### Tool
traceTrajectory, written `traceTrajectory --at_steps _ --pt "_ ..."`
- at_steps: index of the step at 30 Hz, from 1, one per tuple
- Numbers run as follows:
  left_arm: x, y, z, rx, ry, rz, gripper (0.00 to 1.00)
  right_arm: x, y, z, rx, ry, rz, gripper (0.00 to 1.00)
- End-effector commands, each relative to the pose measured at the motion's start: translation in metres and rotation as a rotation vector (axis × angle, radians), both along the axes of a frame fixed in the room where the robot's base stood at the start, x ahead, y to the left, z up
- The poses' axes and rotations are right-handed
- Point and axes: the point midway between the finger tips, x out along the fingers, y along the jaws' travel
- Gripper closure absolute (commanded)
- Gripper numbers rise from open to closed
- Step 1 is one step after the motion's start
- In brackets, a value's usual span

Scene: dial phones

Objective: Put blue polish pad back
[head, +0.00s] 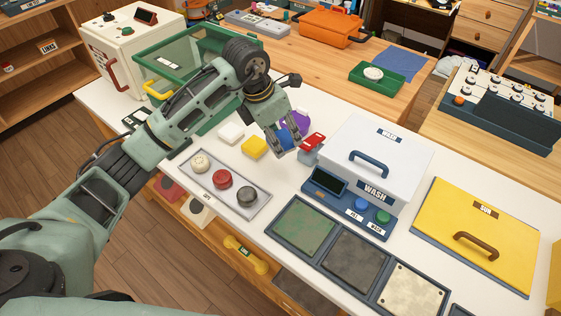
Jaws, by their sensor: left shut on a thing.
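My left gripper (286,146) comes in from the left and points down over the white worktop. It is shut on the blue polish pad (288,137), which shows partly between its fingers. The fingers hide much of the pad, and I cannot tell whether it touches the worktop. A yellow pad (253,147) and a white pad (230,132) lie on the worktop just left of the gripper. A purple round piece (297,120) lies just behind it, partly hidden. My right gripper is not in view.
A red-topped item (312,142) and the white WASH box (378,150) stand close to the right. A tray with three round knobs (218,183) lies in front. A green-framed bin (165,62) is behind my arm. A yellow lid (478,225) lies far right.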

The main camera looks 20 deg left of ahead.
Motion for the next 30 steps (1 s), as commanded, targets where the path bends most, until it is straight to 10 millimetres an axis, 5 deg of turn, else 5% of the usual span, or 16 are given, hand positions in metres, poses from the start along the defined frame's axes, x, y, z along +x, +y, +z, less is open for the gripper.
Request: traceTrajectory --at_steps 6,18,29,30 --pt "-0.001 0.0 -0.037 0.0 0.004 -0.002 0.73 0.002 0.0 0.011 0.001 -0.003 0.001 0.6" --pt "-0.002 -0.001 -0.079 0.0 0.004 -0.004 0.73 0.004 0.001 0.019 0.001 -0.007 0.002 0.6" --pt "-0.001 0.0 -0.086 0.001 0.0 -0.005 0.73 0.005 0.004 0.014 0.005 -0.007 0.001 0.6" --pt "-0.001 0.0 -0.086 0.001 0.0 -0.005 0.5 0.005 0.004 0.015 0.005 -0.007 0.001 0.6"
